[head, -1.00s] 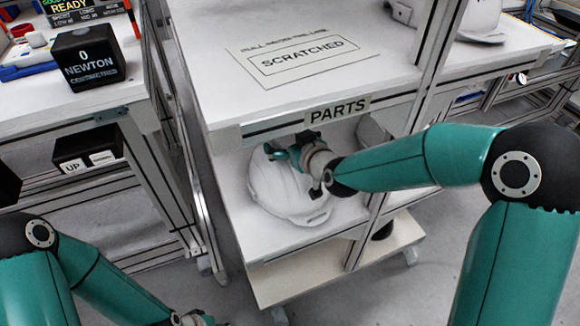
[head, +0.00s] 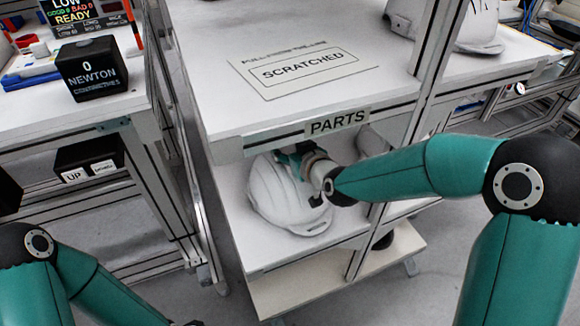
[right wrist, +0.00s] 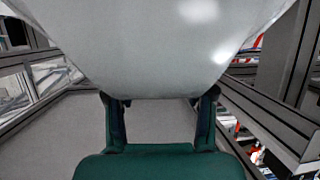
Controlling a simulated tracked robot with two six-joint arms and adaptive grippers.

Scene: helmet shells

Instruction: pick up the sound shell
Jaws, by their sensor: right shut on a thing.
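A white helmet shell (head: 275,195) rests on the shelf under the PARTS label, below the SCRATCHED top. My right gripper (head: 290,158) reaches in under the shelf top and is shut on the upper part of this shell. In the right wrist view the shell's smooth pale surface (right wrist: 165,45) fills the upper middle, and the two fingertips (right wrist: 160,98) meet its lower edge on either side. The far side of the shell is hidden. My left arm shows at the lower left, but its gripper is out of the frame.
The PARTS shelf's top board (head: 215,105) overhangs the shell closely, and a metal upright (head: 428,60) stands to the right. More white shells (head: 478,30) sit at the upper right. A black NEWTON box (head: 92,72) stands on the left bench.

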